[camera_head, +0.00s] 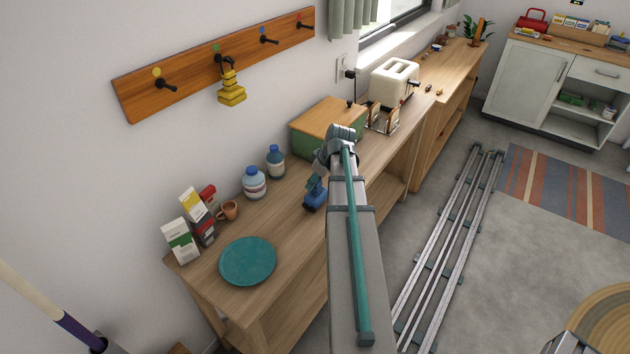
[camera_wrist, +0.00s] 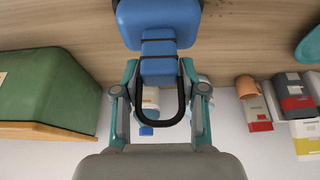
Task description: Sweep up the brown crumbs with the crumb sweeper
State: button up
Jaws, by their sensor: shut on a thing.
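The crumb sweeper is blue with a black loop at its handle end. In the head view the sweeper (camera_head: 315,197) is low over the wooden counter, between the blue-capped bottles and my arm. In the wrist view my gripper (camera_wrist: 159,70) is shut on the handle of the sweeper (camera_wrist: 158,20). I cannot tell whether the sweeper touches the counter. A few small dark specks, perhaps the brown crumbs (camera_wrist: 208,12), show at the top edge of the wrist view beside the sweeper. No crumbs can be made out in the head view, where my arm hides part of the counter.
A green box with a wooden lid (camera_head: 312,142) and a toaster (camera_head: 393,83) stand farther along the counter (camera_head: 290,232). Two bottles (camera_head: 255,184), an orange mug (camera_head: 229,211) and several cartons (camera_head: 181,240) line the wall. A teal plate (camera_head: 247,261) lies near the front end.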

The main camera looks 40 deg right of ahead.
jog(key=shift+f+b, duration=0.3)
jog(key=shift+f, duration=0.25)
jog(key=shift+a, duration=0.15)
jog(key=shift+s+a+r, duration=0.1)
jog(key=shift+s+a, duration=0.1)
jog(key=shift+a, duration=0.4)
jog(key=shift+s+a+r, duration=0.1)
jog(key=shift+s+a, duration=0.05)
jog(key=shift+a, duration=0.4)
jog(key=shift+s+a+f, duration=0.1)
jog(key=shift+s+a, duration=0.15)
jog(key=shift+a, duration=0.6)
jog(key=shift+s+a+f, duration=0.1)
jog(key=shift+s+a, duration=0.2)
jog(key=shift+a, duration=0.6)
jog(key=shift+s+a, duration=0.25)
jog(key=shift+a, duration=0.6)
jog(key=shift+s+a, duration=0.15)
jog(key=shift+a, duration=0.5)
jog(key=shift+s+a, duration=0.15)
jog(key=shift+a, duration=0.45)
